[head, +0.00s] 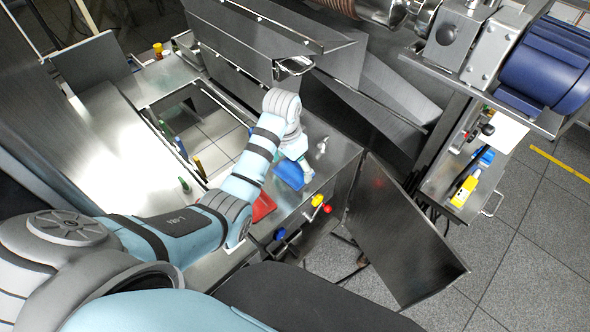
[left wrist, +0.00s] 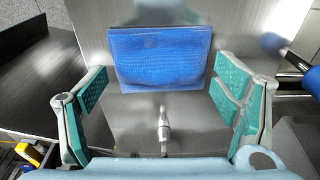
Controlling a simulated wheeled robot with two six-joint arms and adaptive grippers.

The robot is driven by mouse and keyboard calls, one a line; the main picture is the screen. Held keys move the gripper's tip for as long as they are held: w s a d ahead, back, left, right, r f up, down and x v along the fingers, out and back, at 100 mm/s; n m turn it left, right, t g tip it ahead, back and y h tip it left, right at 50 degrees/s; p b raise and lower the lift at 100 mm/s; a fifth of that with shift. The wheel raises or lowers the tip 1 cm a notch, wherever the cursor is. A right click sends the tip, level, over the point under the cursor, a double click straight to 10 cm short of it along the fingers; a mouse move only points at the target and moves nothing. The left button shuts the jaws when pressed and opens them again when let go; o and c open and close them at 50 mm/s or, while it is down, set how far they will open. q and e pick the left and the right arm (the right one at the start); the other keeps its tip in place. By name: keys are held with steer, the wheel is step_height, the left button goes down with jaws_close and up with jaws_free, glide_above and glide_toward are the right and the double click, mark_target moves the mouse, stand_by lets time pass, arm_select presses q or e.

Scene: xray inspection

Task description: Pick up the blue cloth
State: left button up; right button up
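The blue cloth (head: 289,175) lies flat on the steel counter, beside a red cloth (head: 263,207). In the left wrist view the blue cloth (left wrist: 160,60) is a folded rectangle, ahead of and between the fingers. My left gripper (head: 304,168) is above the counter at the right edge of the blue cloth, partly hidden by its own wrist. In the left wrist view the left gripper (left wrist: 160,88) is open, its teal-padded fingers wide apart with nothing held between them. My right gripper is not in view.
A small metal tap (head: 322,145) stands on the counter near the gripper; this tap (left wrist: 163,130) also shows between the fingers. Red, yellow and blue knobs (head: 317,201) stick out from the counter's front. An open steel door (head: 400,235) hangs at the right.

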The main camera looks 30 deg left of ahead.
arm_select(q)
steer(key=shift+w+f, duration=0.1)
steer(key=shift+w, duration=0.1)
steer(key=c, duration=0.8)
steer(key=shift+s, duration=0.1)
steer(key=shift+r, duration=0.2)
